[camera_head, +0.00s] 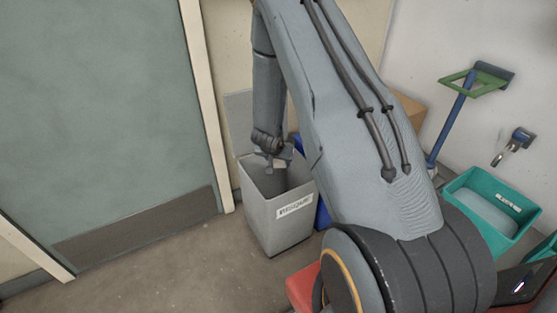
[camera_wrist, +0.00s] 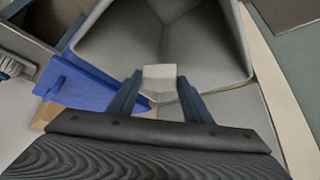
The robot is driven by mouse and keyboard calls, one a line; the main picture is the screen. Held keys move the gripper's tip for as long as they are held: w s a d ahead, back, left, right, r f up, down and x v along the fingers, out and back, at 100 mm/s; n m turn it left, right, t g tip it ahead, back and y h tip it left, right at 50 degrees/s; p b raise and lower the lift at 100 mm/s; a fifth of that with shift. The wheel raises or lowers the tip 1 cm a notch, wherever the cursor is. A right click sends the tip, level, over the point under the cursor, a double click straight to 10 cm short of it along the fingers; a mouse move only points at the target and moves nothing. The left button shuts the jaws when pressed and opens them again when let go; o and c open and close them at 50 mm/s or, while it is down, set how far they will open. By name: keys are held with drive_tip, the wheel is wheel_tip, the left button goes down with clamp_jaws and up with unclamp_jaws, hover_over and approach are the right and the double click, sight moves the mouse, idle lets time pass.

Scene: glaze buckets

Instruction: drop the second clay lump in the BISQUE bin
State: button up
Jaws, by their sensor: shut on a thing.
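A tall grey bin (camera_head: 277,225) with a white label (camera_head: 294,206) stands on the floor beside the door frame. The label's lettering is too small to read for sure. My gripper (camera_head: 270,162) points down at the bin's open mouth. In the wrist view, the fingers of my gripper (camera_wrist: 158,86) are shut on a small pale clay lump (camera_wrist: 159,72). The lump shows against the grey bin's inside (camera_wrist: 120,35), near the rim. How far it is above or below the rim, I cannot tell. The bin's inside looks empty where it shows.
A blue thing (camera_head: 324,214) stands close behind the grey bin and shows flat in the wrist view (camera_wrist: 85,85). A teal door (camera_head: 105,110) is at left. A teal tub (camera_head: 495,212) and a blue-handled tool (camera_head: 452,125) are at right.

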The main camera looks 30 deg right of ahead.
sight(278, 165)
drive_tip(key=shift+f+b, duration=1.35)
drive_tip(key=shift+f, duration=0.3)
drive_tip(key=o, duration=1.2)
drive_tip(key=p+v, duration=0.1)
drive_tip(key=v, duration=0.7)
